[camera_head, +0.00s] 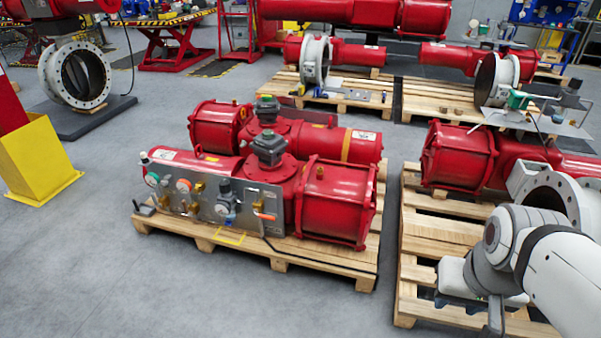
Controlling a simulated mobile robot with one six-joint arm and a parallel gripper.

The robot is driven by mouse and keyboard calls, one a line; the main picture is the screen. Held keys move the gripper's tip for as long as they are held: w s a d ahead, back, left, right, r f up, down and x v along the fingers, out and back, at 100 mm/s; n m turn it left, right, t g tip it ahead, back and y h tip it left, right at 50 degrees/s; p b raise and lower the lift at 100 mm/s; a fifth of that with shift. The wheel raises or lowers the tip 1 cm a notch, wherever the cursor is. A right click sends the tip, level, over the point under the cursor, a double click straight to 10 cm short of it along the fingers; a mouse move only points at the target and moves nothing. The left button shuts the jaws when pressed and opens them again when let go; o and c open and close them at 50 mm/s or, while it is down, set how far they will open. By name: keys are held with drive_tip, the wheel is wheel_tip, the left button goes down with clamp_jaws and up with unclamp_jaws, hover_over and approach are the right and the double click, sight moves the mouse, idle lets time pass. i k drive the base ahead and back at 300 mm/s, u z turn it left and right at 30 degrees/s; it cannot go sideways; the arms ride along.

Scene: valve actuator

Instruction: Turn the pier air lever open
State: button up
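A grey control panel (208,202) stands upright on the front side of the red valve actuator (325,195) on the middle pallet. A small orange-red lever (264,215) is near the panel's right end; it is too small to tell its exact setting. I cannot tell for sure that it is the pier air lever. My gripper (496,318) is at the lower right, over the right pallet, well apart from the panel. Its fingertips are small and dark, partly cut off by the frame's bottom edge, so its opening is unclear.
A second red actuator (215,124) lies behind the first. The right pallet (425,225) carries another actuator and a grey flanged valve (560,197). The grey floor in front of the middle pallet (290,252) is clear.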

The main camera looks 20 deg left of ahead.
sight(254, 212)
drive_tip(key=u, duration=2.9)
drive_tip(key=i, duration=2.8)
drive_tip(key=z, duration=2.9)
